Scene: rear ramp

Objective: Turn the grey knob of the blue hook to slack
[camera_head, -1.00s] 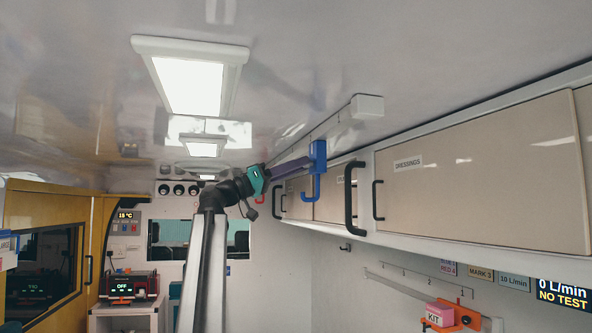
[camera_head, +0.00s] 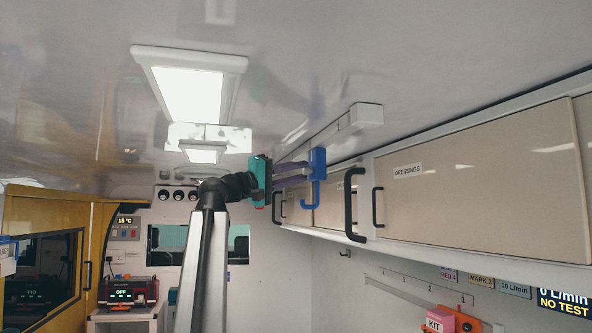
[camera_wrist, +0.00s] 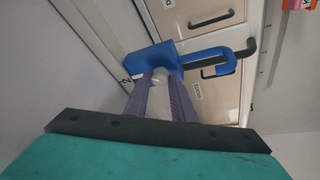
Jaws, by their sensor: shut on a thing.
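The blue hook (camera_head: 319,160) hangs below a pale ceiling rail, with its curved end pointing down and left. In the wrist view the blue hook (camera_wrist: 152,60) is a block with a bent arm reaching right. My gripper (camera_head: 303,173), with a teal body and purple fingers, reaches it from the left. In the wrist view the fingers of my gripper (camera_wrist: 161,76) meet the near face of the block. A small pale grey patch, seemingly the grey knob (camera_wrist: 160,77), shows between the fingertips, which are shut on it. Most of the knob is hidden, so its setting cannot be read.
The ceiling rail (camera_head: 345,125) runs just above the hook. Overhead cupboards (camera_head: 478,170) with black handles (camera_head: 354,205) stand close to the right. A ceiling light (camera_head: 188,90) is at upper left. Open space lies left of the hook.

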